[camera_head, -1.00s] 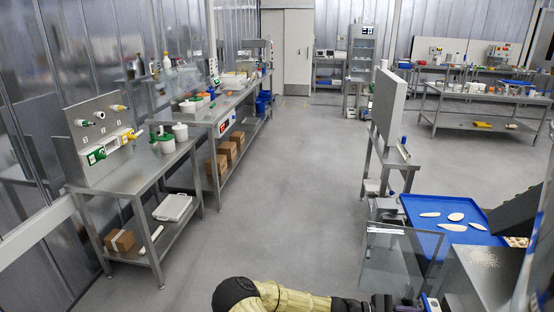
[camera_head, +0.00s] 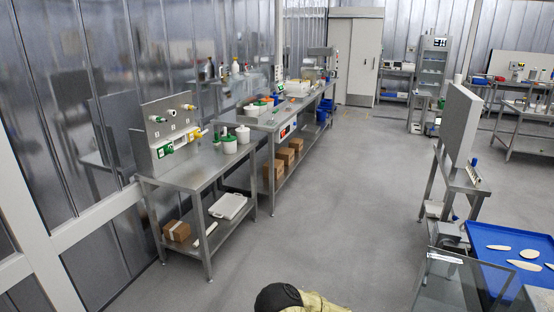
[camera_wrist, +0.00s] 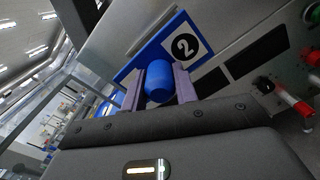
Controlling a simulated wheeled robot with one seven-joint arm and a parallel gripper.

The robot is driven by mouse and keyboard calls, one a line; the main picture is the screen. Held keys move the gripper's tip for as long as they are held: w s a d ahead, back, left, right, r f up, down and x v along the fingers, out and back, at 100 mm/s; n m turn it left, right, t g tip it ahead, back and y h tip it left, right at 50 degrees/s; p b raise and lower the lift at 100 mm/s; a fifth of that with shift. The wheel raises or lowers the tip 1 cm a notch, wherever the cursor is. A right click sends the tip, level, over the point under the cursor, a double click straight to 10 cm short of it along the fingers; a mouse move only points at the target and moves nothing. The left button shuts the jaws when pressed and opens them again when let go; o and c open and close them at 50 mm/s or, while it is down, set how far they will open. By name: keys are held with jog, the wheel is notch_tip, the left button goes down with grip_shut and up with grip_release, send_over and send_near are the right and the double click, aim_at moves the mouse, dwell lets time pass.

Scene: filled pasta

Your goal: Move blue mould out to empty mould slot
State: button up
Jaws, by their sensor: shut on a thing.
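In the wrist view, my gripper (camera_wrist: 160,80) is shut on the rounded blue handle-like part (camera_wrist: 158,84) of what looks like the blue mould. A blue-edged plate (camera_wrist: 130,70) with a black "2" on white shows just beyond the fingers. I cannot tell whether the plate is joined to the held part or stands behind it. In the head view only part of my arm shows at the bottom edge; my gripper and the mould are out of that view. I cannot make out an empty mould slot.
In the wrist view, a grey machine face (camera_wrist: 225,60) with dark openings lies close behind, and a red and white fitting (camera_wrist: 290,103) is at right. In the head view, a blue tray (camera_head: 490,262) with pale flat pieces and a clear panel (camera_head: 450,285) are at lower right. The middle floor is clear.

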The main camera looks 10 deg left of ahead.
jog(key=shift+r, duration=0.1)
dwell(0.3)
jog(key=shift+s+a+r+n+t, duration=0.1)
jog(key=shift+a+r+n+t, duration=0.05)
jog(key=shift+r+t, duration=0.2)
jog(key=shift+s+a+r+n+t, duration=0.1)
jog(key=shift+r+n+t, duration=0.05)
jog(key=shift+r+t, duration=0.15)
jog(key=shift+w+a+r+n+t+h, duration=0.15)
jog(key=shift+w+a+r+n+t, duration=0.15)
jog(key=shift+t, duration=0.2)
jog(key=shift+w+a+r+n+t+h, duration=0.15)
jog(key=shift+r+n+t, duration=0.15)
jog(key=shift+r+t, duration=0.15)
jog(key=w+a+f+n+t+y+p, duration=0.1)
jog(key=w+a+f+n+t+y, duration=0.1)
jog(key=w+a+n+t+y, duration=0.45)
jog(key=w+a+f+n+t+y, duration=0.15)
jog(key=a+n+t, duration=0.3)
jog(key=t, duration=0.45)
jog(key=s+a+f+n+t+y, duration=0.2)
jog(key=a+f+n+t+y, duration=0.1)
jog(key=a+f+n+y, duration=0.4)
notch_tip(320, 180, down, 4)
jog(key=a+y, duration=0.2)
jog(key=y, duration=0.1)
jog(key=shift+a+n+t, duration=0.3)
jog(key=shift+n+t, duration=0.05)
jog(key=shift+n, duration=0.05)
jog(key=shift+a, duration=0.1)
